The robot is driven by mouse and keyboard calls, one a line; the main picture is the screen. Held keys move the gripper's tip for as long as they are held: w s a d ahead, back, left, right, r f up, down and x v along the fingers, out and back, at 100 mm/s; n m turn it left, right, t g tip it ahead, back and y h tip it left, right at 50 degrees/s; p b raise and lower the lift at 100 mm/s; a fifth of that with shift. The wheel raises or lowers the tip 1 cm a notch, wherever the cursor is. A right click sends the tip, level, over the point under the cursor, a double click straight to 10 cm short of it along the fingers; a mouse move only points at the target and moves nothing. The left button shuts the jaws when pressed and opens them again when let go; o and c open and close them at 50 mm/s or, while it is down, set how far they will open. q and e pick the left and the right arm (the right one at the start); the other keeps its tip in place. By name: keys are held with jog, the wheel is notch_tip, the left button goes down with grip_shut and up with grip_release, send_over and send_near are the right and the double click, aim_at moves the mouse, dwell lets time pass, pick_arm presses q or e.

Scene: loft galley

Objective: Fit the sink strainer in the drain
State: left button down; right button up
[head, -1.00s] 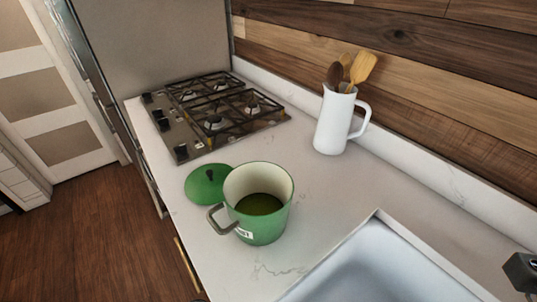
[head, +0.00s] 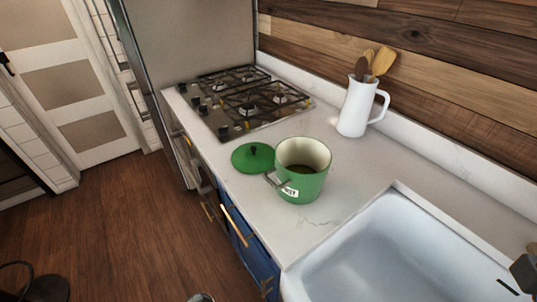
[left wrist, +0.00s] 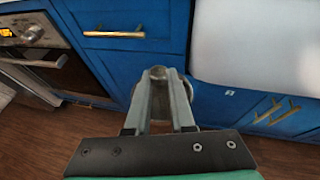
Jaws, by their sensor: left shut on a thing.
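The white sink (head: 390,245) is at the lower right of the head view, with its basin partly in frame. Its drain is not in view. In the left wrist view my left gripper (left wrist: 158,82) is shut on a small, round, greyish metal piece (left wrist: 158,72), which appears to be the sink strainer. The fingers hide most of it. It is held in front of the blue cabinets, left of the white sink front (left wrist: 260,45). A small grey rounded tip shows at the bottom edge of the head view, too cropped to identify. My right gripper is not in view.
On the counter (head: 345,180) stand a green pot (head: 300,185), its green lid (head: 252,160) and a white utensil pitcher (head: 355,108), with a gas stove (head: 240,100) behind. A dark grey fixture (head: 525,270) is at the right edge. Blue cabinets (left wrist: 150,30) have protruding handles.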

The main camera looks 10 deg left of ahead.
pick_arm(q)
jog(key=r+p, duration=0.2)
jog(key=r, duration=0.1)
jog(key=w+r+p, duration=0.1)
jog(key=r, duration=0.1)
jog(key=shift+w+d, duration=0.1)
jog(key=shift+d, duration=0.2)
notch_tip(320, 180, up, 41)
jog(key=w+n+t+y+p, duration=0.1)
jog(key=n+y+p, duration=0.1)
jog(key=p, duration=3.6)
jog(key=shift+r, duration=0.15)
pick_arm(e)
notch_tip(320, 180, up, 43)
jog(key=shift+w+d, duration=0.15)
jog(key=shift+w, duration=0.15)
pick_arm(q)
jog(key=shift+w+a, duration=0.1)
jog(key=shift+a, duration=0.05)
